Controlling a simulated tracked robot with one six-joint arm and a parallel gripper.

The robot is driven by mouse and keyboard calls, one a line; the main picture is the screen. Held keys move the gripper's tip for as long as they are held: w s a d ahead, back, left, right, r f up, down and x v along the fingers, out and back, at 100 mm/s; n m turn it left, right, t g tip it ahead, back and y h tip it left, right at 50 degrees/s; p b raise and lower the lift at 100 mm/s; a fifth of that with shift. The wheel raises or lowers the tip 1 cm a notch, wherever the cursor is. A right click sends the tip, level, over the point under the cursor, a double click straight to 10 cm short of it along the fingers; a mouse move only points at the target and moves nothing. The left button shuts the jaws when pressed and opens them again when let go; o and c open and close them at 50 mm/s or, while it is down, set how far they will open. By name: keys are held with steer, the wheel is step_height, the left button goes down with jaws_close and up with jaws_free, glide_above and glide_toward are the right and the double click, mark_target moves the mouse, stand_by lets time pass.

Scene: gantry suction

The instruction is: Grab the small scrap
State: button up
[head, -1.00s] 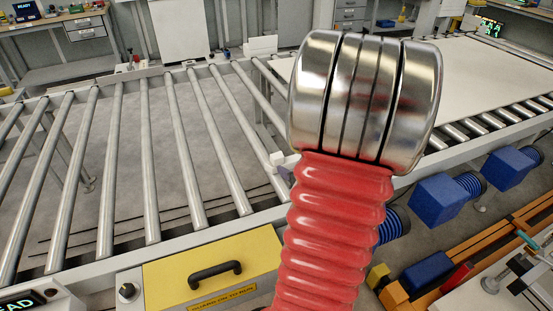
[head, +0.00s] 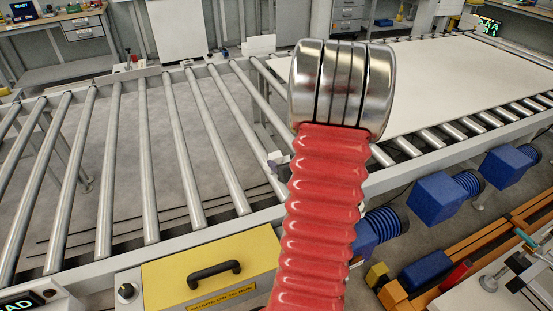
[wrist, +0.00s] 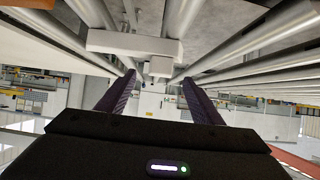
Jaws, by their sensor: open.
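In the wrist view a small pale block (wrist: 160,67), which looks like the scrap, lies ahead of and between the two finger tips. A longer pale bar (wrist: 125,43) lies right behind it; I cannot tell whether they touch. My gripper (wrist: 158,82) is open, with a dark purple finger on each side and nothing between them. In the head view a small pale piece (head: 274,156) shows by the rollers, just left of my red arm. My arm hides most of the gripper there.
Metal rollers (head: 183,150) with open gaps run across the conveyor. A large white sheet (head: 440,80) lies on the right conveyor. A yellow panel with a black handle (head: 213,272) stands in front. Blue motor housings (head: 436,200) line the right side.

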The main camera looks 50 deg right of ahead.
mark_target(278, 157)
steer(key=shift+w+d+f, duration=0.1)
steer(key=shift+w, duration=0.05)
steer(key=shift+x, duration=2.65)
steer(key=c, duration=1.1)
steer(key=shift+r, duration=0.25)
steer(key=shift+c, duration=0.2)
steer(key=shift+r, duration=4.9)
